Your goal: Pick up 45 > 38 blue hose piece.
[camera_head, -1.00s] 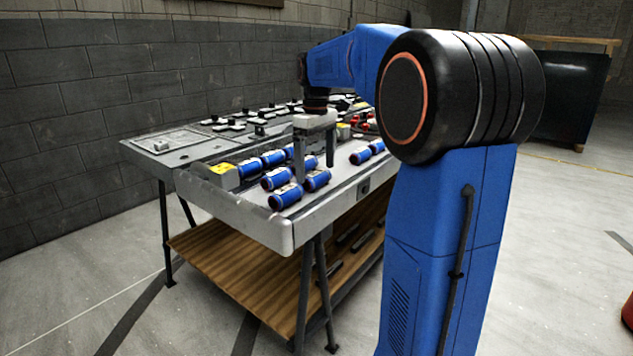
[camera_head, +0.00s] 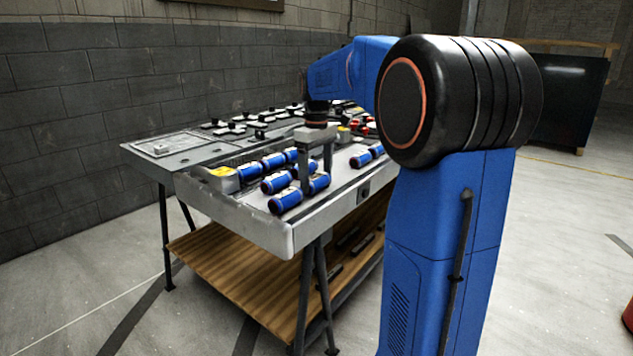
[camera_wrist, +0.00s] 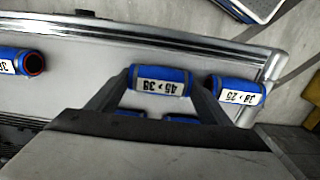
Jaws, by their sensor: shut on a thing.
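The blue hose piece labelled 45 > 38 (camera_wrist: 158,79) lies between the two fingers of my gripper (camera_wrist: 157,88) in the wrist view, its label upside down there. My gripper is shut on it. In the head view my gripper (camera_head: 316,167) reaches down into the group of blue hose pieces at the near end of the tabletop (camera_head: 240,221). The held piece shows there as a blue cylinder (camera_head: 319,182) at the fingers, its label too small to read. I cannot tell if it is off the surface.
Another blue hose piece, labelled 38 > 25 (camera_wrist: 239,91), lies close beside the right finger. More blue pieces (camera_head: 275,184) lie around the fingers, and one (camera_wrist: 30,62) is at the far left. A yellow-labelled grey block (camera_head: 220,176) stands at the left. A wooden shelf (camera_head: 240,285) is below.

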